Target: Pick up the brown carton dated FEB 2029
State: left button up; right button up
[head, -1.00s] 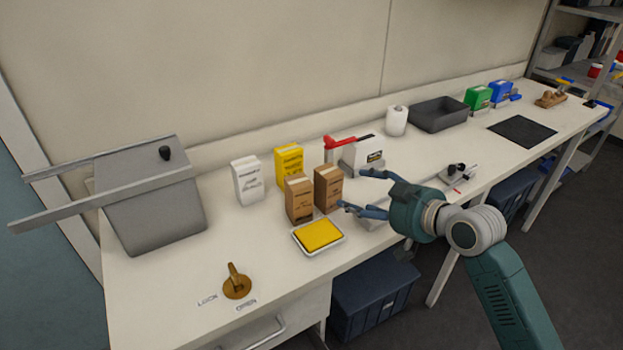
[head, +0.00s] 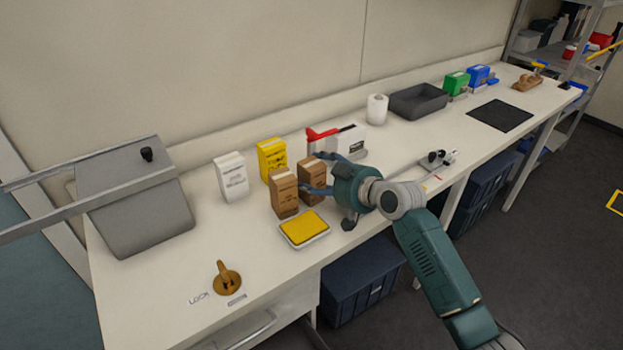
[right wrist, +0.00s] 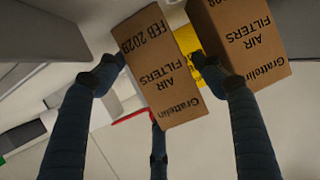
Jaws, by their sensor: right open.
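Two brown cartons stand side by side on the bench. The right-hand carton (head: 312,178) has my right gripper (head: 318,172) at it, with fingers on either side. In the right wrist view, this carton (right wrist: 165,75) appears upside down between the open fingers of the gripper (right wrist: 158,78). It reads Grattelin AIR FILTERS and a FEB date that looks like 2029, its last digit hard to make out. The other carton (head: 284,194) stands to the left; in the wrist view (right wrist: 245,50) its date is mostly cut off. My left gripper is not in view.
A yellow carton (head: 271,158) and a white carton (head: 231,177) stand behind and left. A yellow-topped tray (head: 304,228) lies in front. A red-handled device (head: 321,134) and white box (head: 347,139) stand behind the gripper. The front left bench has free room.

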jog(key=shift+w+a+f, duration=0.2)
jog(key=shift+w, duration=0.05)
jog(key=c, duration=1)
jog(key=shift+r, duration=0.1)
jog(key=shift+c, duration=0.2)
